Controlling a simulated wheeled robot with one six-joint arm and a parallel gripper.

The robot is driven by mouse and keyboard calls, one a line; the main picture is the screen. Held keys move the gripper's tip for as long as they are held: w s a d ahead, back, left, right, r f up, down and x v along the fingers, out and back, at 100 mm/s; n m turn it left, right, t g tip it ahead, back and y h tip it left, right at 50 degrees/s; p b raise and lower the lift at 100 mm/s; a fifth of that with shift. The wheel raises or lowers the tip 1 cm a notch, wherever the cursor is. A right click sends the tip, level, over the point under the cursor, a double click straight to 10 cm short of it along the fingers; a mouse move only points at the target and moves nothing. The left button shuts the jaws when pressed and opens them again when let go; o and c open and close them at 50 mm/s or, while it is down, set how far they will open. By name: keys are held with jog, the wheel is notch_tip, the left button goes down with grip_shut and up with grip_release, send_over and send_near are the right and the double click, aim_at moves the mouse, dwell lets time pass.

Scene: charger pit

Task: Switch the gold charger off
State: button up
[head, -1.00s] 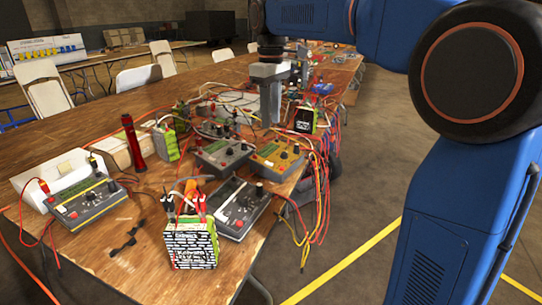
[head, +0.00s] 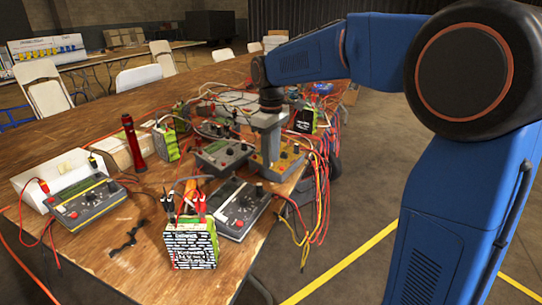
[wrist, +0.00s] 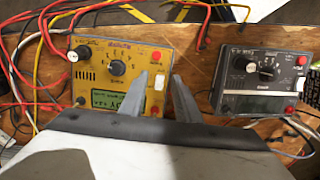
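The gold charger (head: 290,158) sits near the table's right edge, partly hidden behind my gripper (head: 270,150) in the head view. In the wrist view the gold charger (wrist: 105,52) shows a lit green display (wrist: 104,101), a black knob in the middle, a red button (wrist: 155,56) and a white rocker switch (wrist: 160,80) on its right side. My gripper (wrist: 160,76) points down over this right side, its two fingers apart with the white switch visible between them. It is open and empty. I cannot tell whether the fingertips touch the charger.
A dark grey charger (wrist: 262,68) stands to the right in the wrist view. Red, yellow and white cables (head: 320,190) run around the gold charger and over the table edge. Battery packs (head: 190,243) and a red flashlight (head: 133,143) stand on the wooden table (head: 110,262).

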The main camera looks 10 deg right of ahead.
grip_shut()
jog(key=shift+s+d+t+y, duration=0.2)
jog(key=shift+d+t+y, duration=0.05)
jog(key=shift+t+y, duration=0.25)
jog(key=shift+s+f+t+y, duration=0.1)
jog(key=shift+f+t+y, duration=0.05)
jog(key=shift+t+y, duration=0.4)
